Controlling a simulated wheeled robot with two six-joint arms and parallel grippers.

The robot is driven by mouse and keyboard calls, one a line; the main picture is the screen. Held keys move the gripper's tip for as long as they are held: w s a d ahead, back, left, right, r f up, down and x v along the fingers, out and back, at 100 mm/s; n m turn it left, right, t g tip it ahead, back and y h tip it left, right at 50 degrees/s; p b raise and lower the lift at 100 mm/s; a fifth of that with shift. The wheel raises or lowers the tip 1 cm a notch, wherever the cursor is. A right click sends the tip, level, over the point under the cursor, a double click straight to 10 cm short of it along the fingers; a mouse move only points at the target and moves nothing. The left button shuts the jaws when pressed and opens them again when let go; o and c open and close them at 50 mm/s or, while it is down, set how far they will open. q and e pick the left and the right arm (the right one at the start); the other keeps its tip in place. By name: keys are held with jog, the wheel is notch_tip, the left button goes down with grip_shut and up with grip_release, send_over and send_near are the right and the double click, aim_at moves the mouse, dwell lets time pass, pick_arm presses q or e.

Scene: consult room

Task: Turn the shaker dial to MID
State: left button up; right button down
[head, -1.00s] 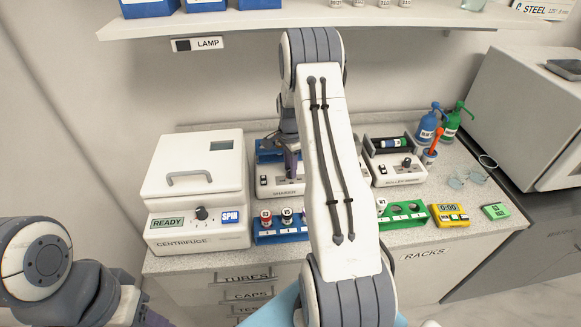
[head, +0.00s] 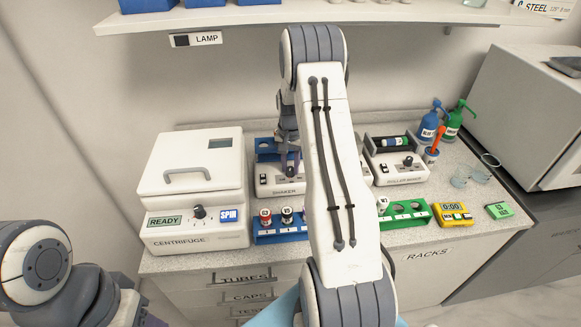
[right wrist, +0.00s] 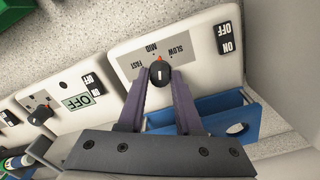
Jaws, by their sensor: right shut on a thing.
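The shaker (head: 272,190) stands on the counter right of the centrifuge, partly behind my right arm in the head view. In the right wrist view its panel (right wrist: 200,38) appears upside down, with FAST, MID and SLOW printed around a black dial (right wrist: 159,74). A red mark on the dial's rim points up in that view, close to the MID tick on its SLOW side. My right gripper (right wrist: 160,80) is shut on the dial, one finger on each side. It also shows in the head view (head: 291,168). My left arm is at the lower left; its fingertips are not clearly shown.
The centrifuge (head: 192,185) stands left of the shaker. A second device (head: 398,168) with its own knob stands to the right. A blue rack (head: 280,236) and a green rack (head: 405,217) stand in front. A shelf (head: 320,14) runs above.

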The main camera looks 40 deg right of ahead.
aim_at(291, 168)
jog(key=shift+n, duration=1.6)
jog(key=c, duration=0.6)
grip_release()
notch_tip(291, 168, up, 11)
jog(key=b, duration=0.3)
jog(key=shift+f, duration=0.2)
